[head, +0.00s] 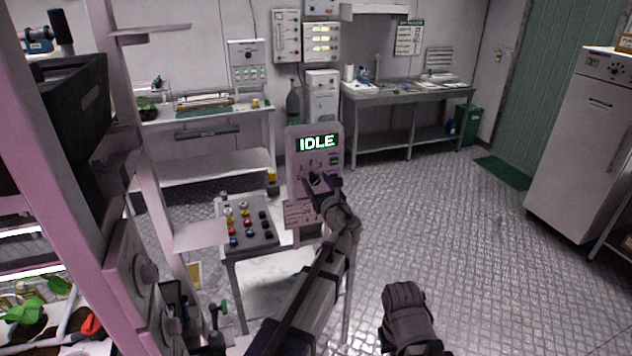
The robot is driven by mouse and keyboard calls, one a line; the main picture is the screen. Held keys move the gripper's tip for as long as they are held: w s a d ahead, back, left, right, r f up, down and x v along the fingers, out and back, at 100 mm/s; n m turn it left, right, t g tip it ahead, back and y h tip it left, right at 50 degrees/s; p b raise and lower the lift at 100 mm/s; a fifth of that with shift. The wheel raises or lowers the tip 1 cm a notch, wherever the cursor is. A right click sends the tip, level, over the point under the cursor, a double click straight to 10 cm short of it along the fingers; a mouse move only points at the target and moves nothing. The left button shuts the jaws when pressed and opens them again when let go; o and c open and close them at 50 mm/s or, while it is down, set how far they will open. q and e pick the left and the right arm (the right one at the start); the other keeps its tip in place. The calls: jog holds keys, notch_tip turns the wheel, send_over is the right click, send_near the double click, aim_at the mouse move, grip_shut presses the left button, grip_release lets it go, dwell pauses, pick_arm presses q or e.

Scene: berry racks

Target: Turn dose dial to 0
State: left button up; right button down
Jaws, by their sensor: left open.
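The dose panel (294,160) is a pinkish-grey upright box with a lit green display (317,142) reading "IDLE". Below the display is a dark round dose dial (314,179) with marks around it, partly covered by my gripper. The dial's pointer and numbers are too small to read. My left gripper (322,187) is open at the front of the panel, close to the dial. I cannot tell whether its fingers touch or surround the dial.
A small table left of the panel holds a grey tray (262,241) of several coloured knobs or caps. A pink rack (132,262) with plants stands at near left. Benches line the back wall. A white cabinet (575,140) stands at right. The middle floor is clear.

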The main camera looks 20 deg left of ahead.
pick_arm(q)
jog(key=shift+w+a, duration=0.3)
jog(key=shift+w, duration=0.1)
grip_shut()
dwell(0.4)
